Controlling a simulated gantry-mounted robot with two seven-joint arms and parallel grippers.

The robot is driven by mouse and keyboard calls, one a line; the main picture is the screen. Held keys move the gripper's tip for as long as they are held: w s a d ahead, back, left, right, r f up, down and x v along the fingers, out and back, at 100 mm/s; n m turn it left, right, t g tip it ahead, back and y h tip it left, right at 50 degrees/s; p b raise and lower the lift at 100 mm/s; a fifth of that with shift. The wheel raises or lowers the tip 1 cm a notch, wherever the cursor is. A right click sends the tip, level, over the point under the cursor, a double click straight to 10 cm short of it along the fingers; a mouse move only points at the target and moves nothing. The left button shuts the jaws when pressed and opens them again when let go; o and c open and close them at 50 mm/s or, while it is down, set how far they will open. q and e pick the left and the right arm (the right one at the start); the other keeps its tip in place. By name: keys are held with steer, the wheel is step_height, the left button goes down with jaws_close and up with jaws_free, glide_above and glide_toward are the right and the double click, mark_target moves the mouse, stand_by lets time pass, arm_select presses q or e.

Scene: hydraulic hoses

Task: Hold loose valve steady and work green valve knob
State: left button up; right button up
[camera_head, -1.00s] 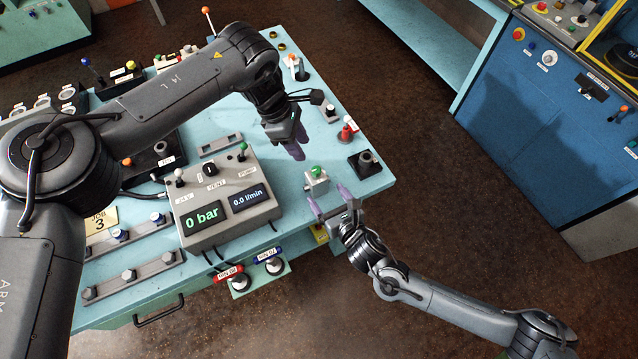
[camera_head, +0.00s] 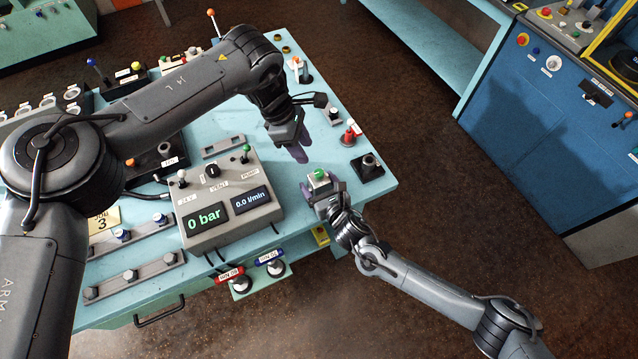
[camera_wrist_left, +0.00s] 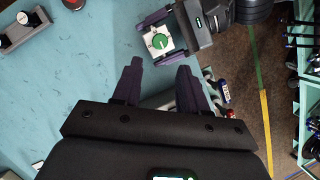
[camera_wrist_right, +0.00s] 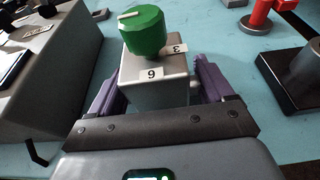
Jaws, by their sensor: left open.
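The loose valve is a small pale block (camera_wrist_right: 152,95) with number labels and a green knob (camera_wrist_right: 143,32) on top. It stands upright near the table's front right edge, and its knob shows in the head view (camera_head: 319,174). My right gripper (camera_head: 323,188) has its purple fingers on two opposite sides of the block, below the knob. I cannot tell whether both fingers press on it. My left gripper (camera_head: 299,152) is open and empty, pointing down above the table, behind and left of the valve. In the left wrist view, the green knob (camera_wrist_left: 159,41) lies just beyond my left fingertips (camera_wrist_left: 158,68).
A grey control box (camera_head: 226,205) reading 0 bar stands left of the valve. A black-based socket (camera_head: 368,167) and a red fitting (camera_head: 348,136) stand to the right and behind. Hose connectors (camera_head: 272,260) hang at the front edge. Some bare tabletop surrounds the valve.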

steer(key=c, duration=1.2)
arm_select(q)
steer(key=shift+o, duration=1.1)
steer(key=r+n+y, duration=0.1)
steer(key=n+y, duration=0.3)
steer(key=n, duration=1.8)
glide_above(319, 173)
steer(key=shift+t, duration=0.4)
step_height(319, 173, down, 10)
steer(key=shift+f, duration=0.1)
